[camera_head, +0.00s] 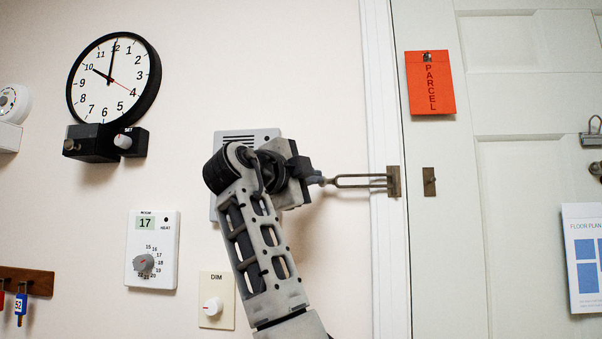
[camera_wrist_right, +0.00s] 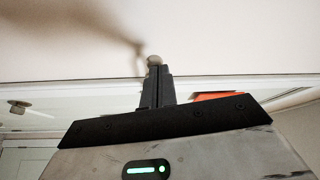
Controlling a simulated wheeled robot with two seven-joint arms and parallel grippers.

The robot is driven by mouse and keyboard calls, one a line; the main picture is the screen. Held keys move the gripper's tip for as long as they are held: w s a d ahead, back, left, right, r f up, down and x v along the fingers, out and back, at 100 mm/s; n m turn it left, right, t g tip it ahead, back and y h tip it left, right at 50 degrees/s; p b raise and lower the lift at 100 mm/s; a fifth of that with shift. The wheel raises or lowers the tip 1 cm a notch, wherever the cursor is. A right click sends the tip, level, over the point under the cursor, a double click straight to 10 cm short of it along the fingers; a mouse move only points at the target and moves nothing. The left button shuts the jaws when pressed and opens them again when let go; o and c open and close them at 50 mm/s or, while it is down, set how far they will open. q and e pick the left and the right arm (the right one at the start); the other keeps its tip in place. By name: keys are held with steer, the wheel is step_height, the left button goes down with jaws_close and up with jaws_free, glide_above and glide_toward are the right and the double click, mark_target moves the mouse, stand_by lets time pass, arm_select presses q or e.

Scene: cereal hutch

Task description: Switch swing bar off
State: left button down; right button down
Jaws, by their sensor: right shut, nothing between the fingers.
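The swing bar (camera_head: 355,181) is a long bronze U-shaped loop mounted on a plate (camera_head: 393,181) on the white door frame. It points left, away from the door, over the wall. A small bronze catch plate (camera_head: 429,181) on the door stands clear of it. My right gripper (camera_head: 313,178) is shut and empty at the bar's free left end. In the right wrist view, the bar's round knob (camera_wrist_right: 154,60) shows just beyond my shut fingertips (camera_wrist_right: 156,72); I cannot tell whether they touch. My left gripper is out of view.
A clock (camera_head: 114,78), a thermostat (camera_head: 152,249) and a dimmer (camera_head: 216,300) are on the wall left of my arm. A grey grille panel (camera_head: 247,135) is partly behind my wrist. An orange parcel tag (camera_head: 430,83) and a floor plan (camera_head: 584,256) hang on the door.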

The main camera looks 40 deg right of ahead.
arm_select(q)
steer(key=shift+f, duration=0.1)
arm_select(e)
steer(key=shift+a, duration=0.15)
arm_select(q)
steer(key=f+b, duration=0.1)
steer(key=b, duration=0.2)
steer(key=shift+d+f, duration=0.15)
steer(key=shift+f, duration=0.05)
arm_select(e)
steer(key=v, duration=1.5)
steer(key=shift+s+a, duration=0.15)
steer(key=shift+a, duration=0.2)
